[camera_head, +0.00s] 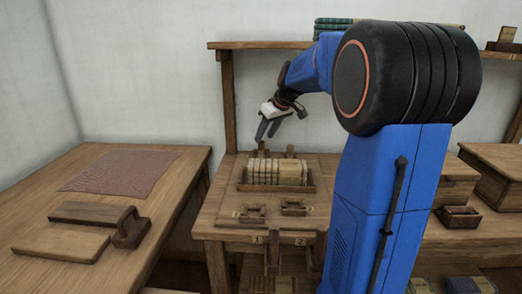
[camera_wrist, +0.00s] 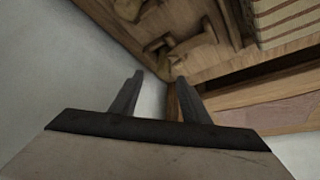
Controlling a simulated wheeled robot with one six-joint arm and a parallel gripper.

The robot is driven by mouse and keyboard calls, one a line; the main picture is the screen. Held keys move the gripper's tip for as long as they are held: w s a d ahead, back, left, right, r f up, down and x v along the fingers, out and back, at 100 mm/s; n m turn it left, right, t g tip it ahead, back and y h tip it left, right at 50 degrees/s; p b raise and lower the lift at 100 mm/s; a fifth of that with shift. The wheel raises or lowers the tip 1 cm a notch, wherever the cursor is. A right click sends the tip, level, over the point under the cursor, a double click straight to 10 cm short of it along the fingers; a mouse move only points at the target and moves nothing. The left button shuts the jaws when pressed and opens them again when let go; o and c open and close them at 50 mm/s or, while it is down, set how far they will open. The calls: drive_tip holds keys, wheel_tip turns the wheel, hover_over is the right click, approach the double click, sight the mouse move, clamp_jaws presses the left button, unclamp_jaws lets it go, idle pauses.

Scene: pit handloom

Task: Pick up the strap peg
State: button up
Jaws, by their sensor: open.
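My gripper (camera_head: 266,132) is open and empty, pointing down above the back of the middle table in the head view.
A tray of pale slats (camera_head: 275,187) sits on the middle table (camera_head: 226,218), with small holders (camera_head: 252,214) in front. A shelf (camera_head: 270,45) runs along the wall above. The left table (camera_head: 185,182) carries a reddish cloth (camera_head: 120,173) and wooden pieces (camera_head: 62,243).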

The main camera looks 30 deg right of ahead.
sight(262, 141)
drive_tip(key=x, duration=0.4)
drive_tip(key=shift+a+f, duration=0.3)
drive_tip(key=shift+f, duration=0.1)
clamp_jaws()
drive_tip(key=shift+r, duration=0.1)
